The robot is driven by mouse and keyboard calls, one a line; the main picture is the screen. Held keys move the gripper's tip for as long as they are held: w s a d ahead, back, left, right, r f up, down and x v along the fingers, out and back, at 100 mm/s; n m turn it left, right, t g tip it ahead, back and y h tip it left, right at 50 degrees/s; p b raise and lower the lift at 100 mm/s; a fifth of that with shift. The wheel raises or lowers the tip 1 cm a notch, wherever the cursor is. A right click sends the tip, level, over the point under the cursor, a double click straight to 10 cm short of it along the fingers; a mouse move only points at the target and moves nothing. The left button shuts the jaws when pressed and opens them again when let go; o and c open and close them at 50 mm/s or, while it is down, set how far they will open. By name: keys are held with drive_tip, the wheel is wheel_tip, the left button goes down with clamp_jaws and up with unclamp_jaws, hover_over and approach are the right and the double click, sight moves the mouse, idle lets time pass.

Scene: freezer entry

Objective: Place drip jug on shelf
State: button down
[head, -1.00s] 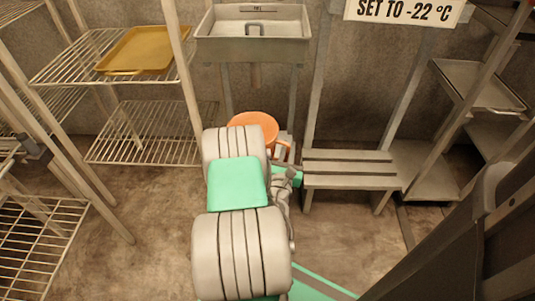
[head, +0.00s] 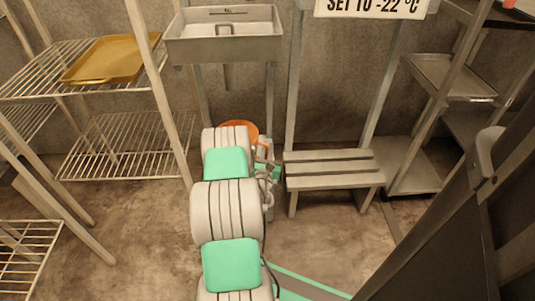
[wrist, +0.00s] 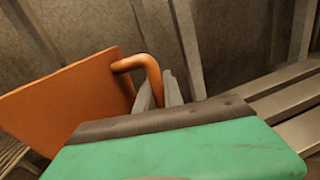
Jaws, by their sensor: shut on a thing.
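The orange drip jug (head: 241,128) is mostly hidden behind my arm in the head view, below the metal sink. In the wrist view the jug (wrist: 75,105) shows its flat orange side and a curved handle (wrist: 150,68). My gripper (wrist: 160,90) is shut on the handle, and its grey fingers show at the handle's lower end. The jug looks tilted in the wrist view. Wire shelves (head: 128,148) stand at the left, and a metal rack with a shelf (head: 450,78) stands at the right.
An ochre tray (head: 105,60) lies on the upper left wire shelf. A metal sink (head: 225,47) hangs at the back wall. A slatted bench (head: 333,170) stands right of my arm. Concrete floor (head: 120,220) is open at the left.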

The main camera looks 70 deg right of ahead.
drive_tip(key=shift+f, duration=0.35)
drive_tip(key=c, duration=1.5)
unclamp_jaws()
drive_tip(key=shift+o, duration=0.2)
drive_tip(key=shift+r, duration=0.15)
drive_tip(key=b+v, duration=0.1)
drive_tip(key=v, duration=1.1)
